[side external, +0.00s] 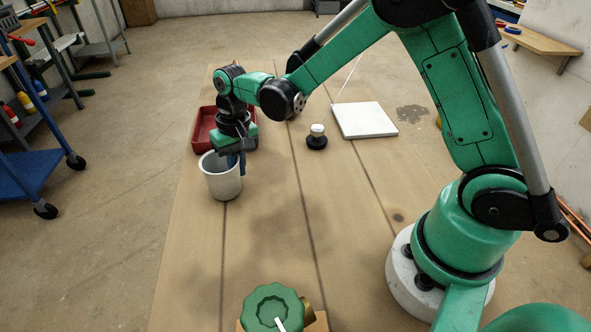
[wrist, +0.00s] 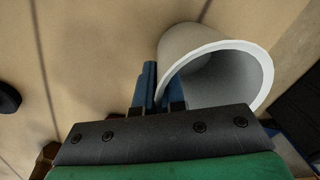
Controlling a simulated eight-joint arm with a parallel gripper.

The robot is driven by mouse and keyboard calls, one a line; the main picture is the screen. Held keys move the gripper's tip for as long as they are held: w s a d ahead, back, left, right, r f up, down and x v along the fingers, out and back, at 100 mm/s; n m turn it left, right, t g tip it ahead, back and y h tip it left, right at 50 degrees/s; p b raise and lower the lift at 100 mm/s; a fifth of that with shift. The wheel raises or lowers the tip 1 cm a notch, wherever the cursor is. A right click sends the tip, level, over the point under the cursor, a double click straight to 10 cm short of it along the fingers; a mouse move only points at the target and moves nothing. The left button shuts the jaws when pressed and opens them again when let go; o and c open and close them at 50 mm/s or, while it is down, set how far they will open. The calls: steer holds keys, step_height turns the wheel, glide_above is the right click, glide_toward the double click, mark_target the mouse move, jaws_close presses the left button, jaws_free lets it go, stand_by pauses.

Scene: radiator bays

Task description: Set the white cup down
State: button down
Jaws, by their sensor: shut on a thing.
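The white cup (side external: 222,178) is upright at the left side of the wooden table, its open mouth facing up. My gripper (side external: 237,160) is shut on the cup's rim at its right side, with the blue fingers on either side of the wall. In the wrist view the cup (wrist: 188,42) fills the upper right, and my gripper (wrist: 160,90) pinches its near left wall. The cup looks empty. I cannot tell whether its base touches the table or hangs just above it.
A red tray (side external: 203,130) lies just behind the cup. A small black-and-white knob-like object (side external: 317,137) and a white square slab (side external: 364,120) are farther right. A green handwheel (side external: 272,306) is at the front. The table between them is clear.

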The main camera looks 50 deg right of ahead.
steer(key=shift+f, duration=0.1)
steer(key=c, duration=1)
jaws_free()
steer(key=shift+o, duration=0.2)
step_height(320, 180, up, 11)
steer(key=d, duration=0.1)
steer(key=s+d+n+t+h, duration=0.1)
steer(key=s+d+n+t, duration=0.1)
steer(key=s+t, duration=0.5)
steer(key=shift+s+r+n, duration=0.4)
steer(key=shift+s+r, duration=0.05)
steer(key=shift+s, duration=1.7)
